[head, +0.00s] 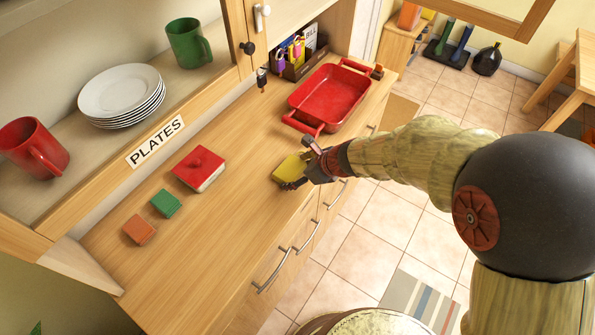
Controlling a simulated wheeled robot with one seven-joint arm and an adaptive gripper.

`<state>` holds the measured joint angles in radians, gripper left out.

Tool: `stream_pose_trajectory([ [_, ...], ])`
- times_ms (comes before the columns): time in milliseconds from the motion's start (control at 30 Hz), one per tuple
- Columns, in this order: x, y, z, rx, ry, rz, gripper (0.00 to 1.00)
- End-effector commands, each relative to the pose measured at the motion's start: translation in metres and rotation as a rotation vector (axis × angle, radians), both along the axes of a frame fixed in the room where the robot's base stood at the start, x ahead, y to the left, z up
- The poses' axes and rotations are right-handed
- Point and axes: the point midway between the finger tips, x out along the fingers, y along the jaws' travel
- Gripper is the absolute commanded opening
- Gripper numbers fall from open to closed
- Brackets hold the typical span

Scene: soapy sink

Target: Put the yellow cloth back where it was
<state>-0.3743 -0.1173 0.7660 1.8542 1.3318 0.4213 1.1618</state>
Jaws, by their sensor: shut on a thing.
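The yellow cloth (289,168) is a small flat square over the wooden counter, near its front edge and just below the red baking dish. My gripper (298,173) reaches in from the right and is shut on the yellow cloth. I cannot tell whether the cloth touches the counter or is held slightly above it. A green cloth (165,203) and an orange cloth (139,229) lie flat side by side toward the left end of the counter (225,240).
The red baking dish (331,97) stands behind my gripper. Above is a shelf with plates (122,92), a red mug (33,146) and a green mug (188,43). The counter's middle is clear.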

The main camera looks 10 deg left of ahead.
Motion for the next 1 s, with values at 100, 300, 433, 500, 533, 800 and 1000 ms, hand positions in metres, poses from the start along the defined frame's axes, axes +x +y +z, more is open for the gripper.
stream_pose_trajectory([
  [100, 0.000, 0.000, 0.000, 0.000, 0.000, 0.000, 0.77],
  [300, 0.000, 0.000, 0.000, 0.000, 0.000, 0.000, 0.89],
  [433, 0.000, 0.000, 0.000, 0.000, 0.000, 0.000, 0.93],
  [500, 0.000, 0.000, 0.000, 0.000, 0.000, 0.000, 0.93],
  [533, 0.000, 0.000, 0.000, 0.000, 0.000, 0.000, 0.93],
  [800, 0.000, 0.000, 0.005, 0.000, 0.000, 0.000, 0.93],
  [1000, -0.004, -0.009, 0.029, 0.000, -0.002, -0.001, 0.93],
])
